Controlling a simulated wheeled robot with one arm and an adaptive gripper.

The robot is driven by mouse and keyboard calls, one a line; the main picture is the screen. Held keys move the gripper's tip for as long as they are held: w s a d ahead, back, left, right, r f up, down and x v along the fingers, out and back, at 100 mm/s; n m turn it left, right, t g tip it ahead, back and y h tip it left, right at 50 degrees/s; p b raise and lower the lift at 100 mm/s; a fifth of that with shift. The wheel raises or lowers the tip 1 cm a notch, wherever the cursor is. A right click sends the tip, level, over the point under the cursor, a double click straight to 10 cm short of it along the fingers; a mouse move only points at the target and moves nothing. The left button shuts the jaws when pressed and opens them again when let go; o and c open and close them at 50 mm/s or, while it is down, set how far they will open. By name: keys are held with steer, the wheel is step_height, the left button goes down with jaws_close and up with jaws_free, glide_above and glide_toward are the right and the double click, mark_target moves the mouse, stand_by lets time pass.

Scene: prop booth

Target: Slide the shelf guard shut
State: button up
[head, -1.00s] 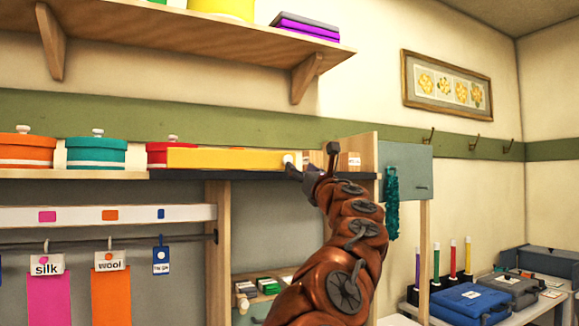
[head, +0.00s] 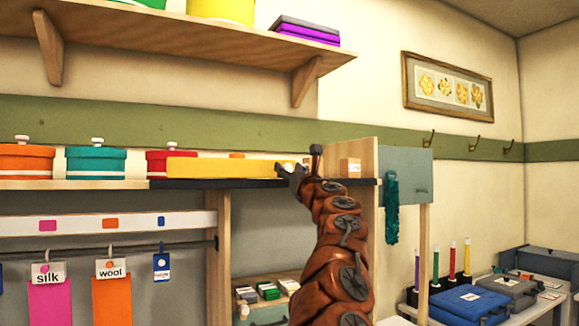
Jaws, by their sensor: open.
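The shelf guard is a long yellow panel (head: 220,168) along the front of the dark-edged shelf. Its left end is in front of a red tin (head: 165,162), and its right end is partly hidden by my gripper. My gripper (head: 285,172) is open at the guard's right end, with its fingers pointing left. I cannot tell whether it touches the guard. A white knob seems to be just behind the fingers, mostly hidden.
Orange (head: 27,163) and teal (head: 97,162) tins stand left of the guard. A grey panel (head: 405,172) with a teal cloth (head: 392,205) is further right. A wooden shelf (head: 180,45) hangs above.

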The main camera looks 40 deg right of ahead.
steer(key=shift+w+d, duration=0.1)
steer(key=shift+w, duration=0.05)
jaws_close()
stand_by(0.5)
